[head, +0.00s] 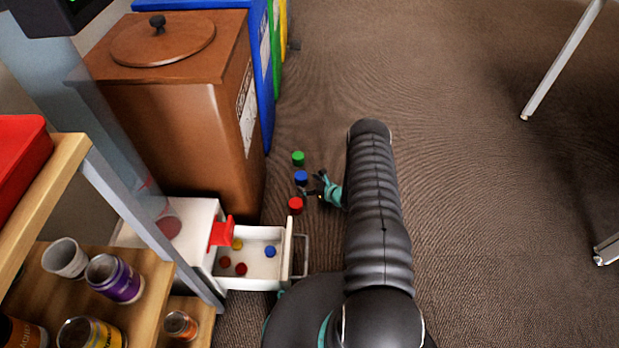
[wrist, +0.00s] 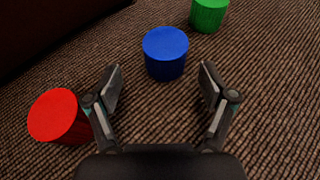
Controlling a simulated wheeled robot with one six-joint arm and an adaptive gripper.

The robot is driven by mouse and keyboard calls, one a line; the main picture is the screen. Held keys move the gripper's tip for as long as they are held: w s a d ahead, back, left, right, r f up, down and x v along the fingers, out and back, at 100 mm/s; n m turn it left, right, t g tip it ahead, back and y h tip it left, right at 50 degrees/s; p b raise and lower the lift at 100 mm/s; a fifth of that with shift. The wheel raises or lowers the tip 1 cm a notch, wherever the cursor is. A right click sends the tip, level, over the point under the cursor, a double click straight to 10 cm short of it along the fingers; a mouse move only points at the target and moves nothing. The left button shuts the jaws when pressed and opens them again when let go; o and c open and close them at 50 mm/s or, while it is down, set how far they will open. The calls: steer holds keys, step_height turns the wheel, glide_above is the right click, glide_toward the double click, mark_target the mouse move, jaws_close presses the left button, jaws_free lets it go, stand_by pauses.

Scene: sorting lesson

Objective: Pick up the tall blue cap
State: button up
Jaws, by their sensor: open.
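The tall blue cap (head: 301,177) stands upright on the carpet, between a green cap and a red cap. In the wrist view the blue cap (wrist: 165,54) is just beyond my fingertips, roughly centred between them and not touching either. My gripper (head: 313,188) is low near the floor beside the blue cap; it also shows in the wrist view (wrist: 160,82). Its jaws are open and empty.
A red cap (wrist: 62,117) lies close outside my left finger. A green cap (wrist: 208,13) stands beyond the blue one. A brown bin (head: 190,130) is left of the caps. An open white drawer (head: 256,285) holds small caps.

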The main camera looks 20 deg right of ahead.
mark_target(305, 180)
steer(key=shift+d+x, duration=0.1)
steer(key=shift+x, duration=1.2)
steer(key=shift+d+x, duration=0.15)
steer(key=shift+x, duration=1.2)
steer(key=shift+w, duration=0.1)
steer(key=c, duration=0.9)
